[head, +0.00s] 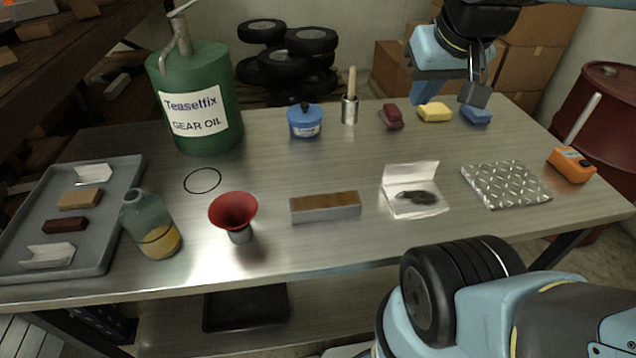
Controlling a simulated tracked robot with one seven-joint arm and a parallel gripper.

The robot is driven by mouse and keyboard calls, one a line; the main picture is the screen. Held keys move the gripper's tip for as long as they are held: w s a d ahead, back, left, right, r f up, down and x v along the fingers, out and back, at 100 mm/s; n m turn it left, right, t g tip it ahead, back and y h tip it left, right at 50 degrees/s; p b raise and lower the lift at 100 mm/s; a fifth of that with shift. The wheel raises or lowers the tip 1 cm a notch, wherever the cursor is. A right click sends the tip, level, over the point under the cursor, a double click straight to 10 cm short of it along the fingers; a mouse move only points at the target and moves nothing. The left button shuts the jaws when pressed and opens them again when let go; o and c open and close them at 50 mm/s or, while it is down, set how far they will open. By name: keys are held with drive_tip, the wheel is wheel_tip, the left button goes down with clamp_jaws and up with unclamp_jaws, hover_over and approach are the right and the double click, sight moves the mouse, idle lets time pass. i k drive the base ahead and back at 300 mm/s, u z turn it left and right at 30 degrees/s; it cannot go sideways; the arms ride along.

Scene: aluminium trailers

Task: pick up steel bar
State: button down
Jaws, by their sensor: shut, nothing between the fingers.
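The likely steel bar (325,211) is a rectangular block with a grey metallic front face and a brown, rust-like or wooden-looking top. It lies flat on the metal table (330,160), near the front edge at the middle, in the head view. My gripper (474,95) is at the upper right, shut and empty, above the back right of the table by a blue block (477,116). It is well apart from the bar, behind it and to its right. Nothing covers the bar.
A red funnel (234,212) stands left of the bar; an open white box (411,192) lies to its right. A glass bottle (150,225), grey tray (108,220), oil can (195,100) and diamond-plate piece (506,184) are farther out. Table behind the bar is clear.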

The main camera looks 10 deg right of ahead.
sight(333, 204)
drive_tip(key=u, duration=0.65)
drive_tip(key=k, duration=0.8)
drive_tip(key=z, duration=0.6)
